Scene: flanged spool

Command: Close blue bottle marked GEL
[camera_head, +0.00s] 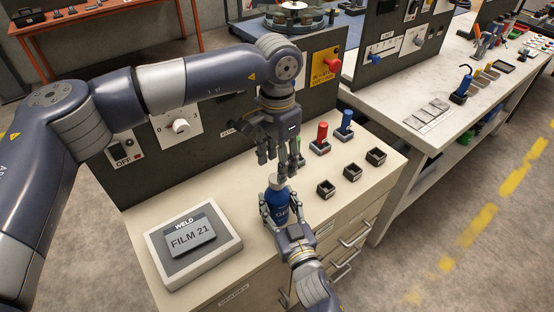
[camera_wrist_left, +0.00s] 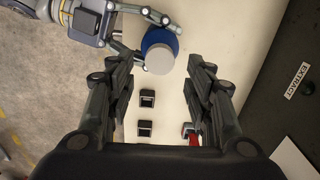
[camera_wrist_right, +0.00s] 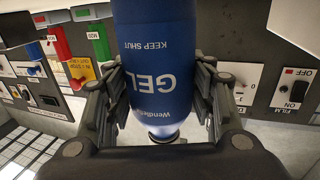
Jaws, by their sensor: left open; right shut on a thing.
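The blue bottle marked GEL (camera_head: 281,208) stands upright near the front of the beige bench; its lettering shows upside down in the right wrist view (camera_wrist_right: 158,50). A pale round cap (camera_wrist_left: 159,60) sits over its top, also visible in the head view (camera_head: 278,182); I cannot tell how firmly it is seated. My right gripper (camera_head: 284,222) is shut on the bottle's body, with fingers on both sides (camera_wrist_right: 158,80). My left gripper (camera_head: 281,167) points down, open, just above the cap. In the left wrist view (camera_wrist_left: 153,62) the cap shows between its spread fingers.
Small black square holders (camera_head: 352,172) stand right of the bottle. Red (camera_head: 321,137) and blue (camera_head: 346,124) handled items stand behind them. A FILM 21 display box (camera_head: 192,243) lies at left. A dark control panel (camera_head: 210,150) rises behind.

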